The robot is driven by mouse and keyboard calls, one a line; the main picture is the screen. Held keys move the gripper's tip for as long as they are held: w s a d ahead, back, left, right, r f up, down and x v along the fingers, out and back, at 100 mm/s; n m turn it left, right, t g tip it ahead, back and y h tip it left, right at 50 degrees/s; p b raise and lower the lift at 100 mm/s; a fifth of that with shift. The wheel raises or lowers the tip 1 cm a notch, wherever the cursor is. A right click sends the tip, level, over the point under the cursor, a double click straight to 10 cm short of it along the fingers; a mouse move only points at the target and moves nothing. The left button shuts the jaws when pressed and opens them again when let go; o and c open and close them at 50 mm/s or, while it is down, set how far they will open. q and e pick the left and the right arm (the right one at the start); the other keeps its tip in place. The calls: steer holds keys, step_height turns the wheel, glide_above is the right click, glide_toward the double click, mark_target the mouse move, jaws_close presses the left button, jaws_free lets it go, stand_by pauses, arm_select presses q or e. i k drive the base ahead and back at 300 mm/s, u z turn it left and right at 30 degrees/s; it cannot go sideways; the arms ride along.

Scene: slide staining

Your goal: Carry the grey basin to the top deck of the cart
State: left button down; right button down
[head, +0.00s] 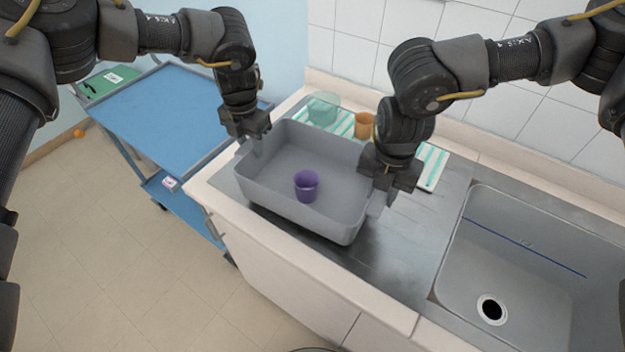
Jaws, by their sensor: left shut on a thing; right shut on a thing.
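The grey basin (290,215) is at the steel drainboard left of the sink, with a purple cup (307,186) standing inside it. I cannot tell whether it rests on the board or is slightly raised. My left gripper (252,138) is shut on the basin's left rim. My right gripper (380,190) is shut on its right rim. The fingertips are partly hidden.
A striped cloth (432,165) lies behind the basin, with a translucent green bowl (323,108) and an orange cup (363,125) on it. The sink (530,250) is at the right. A small box (171,183) sits on the cart's lower deck.

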mark_target(171, 113)
steer(key=u, duration=0.25)
steer(key=k, duration=0.6)
steer(key=u, duration=0.6)
steer(key=k, duration=0.75)
steer(key=u, duration=0.6)
steer(key=i, duration=0.75)
steer(key=u, duration=0.5)
steer(key=i, duration=2.45)
steer(key=z, duration=0.85)
steer(key=i, duration=0.7)
steer(key=z, duration=1.3)
steer(key=i, duration=0.55)
steer(key=z, duration=0.45)
